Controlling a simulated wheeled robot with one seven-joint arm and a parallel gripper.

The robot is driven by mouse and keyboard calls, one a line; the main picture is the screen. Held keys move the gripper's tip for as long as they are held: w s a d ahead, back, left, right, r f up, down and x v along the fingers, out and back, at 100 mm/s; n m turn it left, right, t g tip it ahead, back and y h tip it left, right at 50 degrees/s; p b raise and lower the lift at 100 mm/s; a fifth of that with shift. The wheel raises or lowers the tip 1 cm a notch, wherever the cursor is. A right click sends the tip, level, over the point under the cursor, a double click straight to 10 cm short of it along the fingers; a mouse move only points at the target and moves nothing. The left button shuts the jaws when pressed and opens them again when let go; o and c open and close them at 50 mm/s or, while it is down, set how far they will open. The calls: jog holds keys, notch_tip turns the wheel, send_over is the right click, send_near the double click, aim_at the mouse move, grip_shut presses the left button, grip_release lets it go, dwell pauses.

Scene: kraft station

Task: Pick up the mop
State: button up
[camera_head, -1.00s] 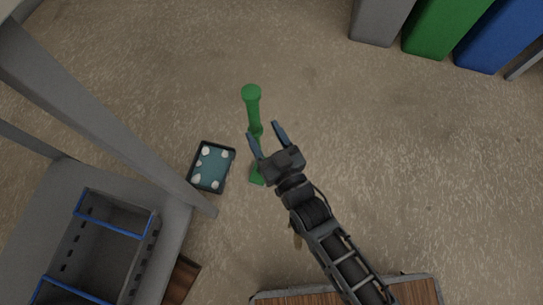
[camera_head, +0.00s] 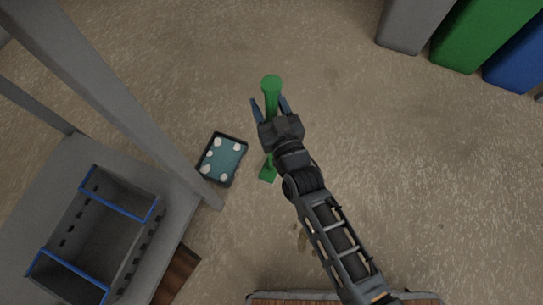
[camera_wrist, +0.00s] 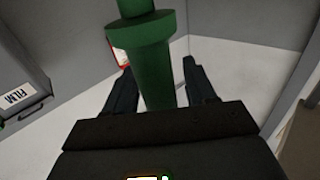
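The green mop (camera_head: 271,84) stands upright on the floor, with its round top toward the camera and its foot showing by my gripper. In the wrist view its thick handle (camera_wrist: 154,62) rises between my fingers. My gripper (camera_head: 269,103) is open, with one blue-grey finger on each side of the handle. The middle of the mop is hidden behind my gripper in the head view.
A dark tray (camera_head: 222,159) with white round pieces lies left of the mop. A grey table (camera_head: 50,160) with a blue-edged crate (camera_head: 120,209) is at left. Grey, green (camera_head: 478,35) and blue bins stand at upper right. The floor above and right of the mop is clear.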

jog(key=c, duration=0.9)
jog(key=shift+r, duration=0.2)
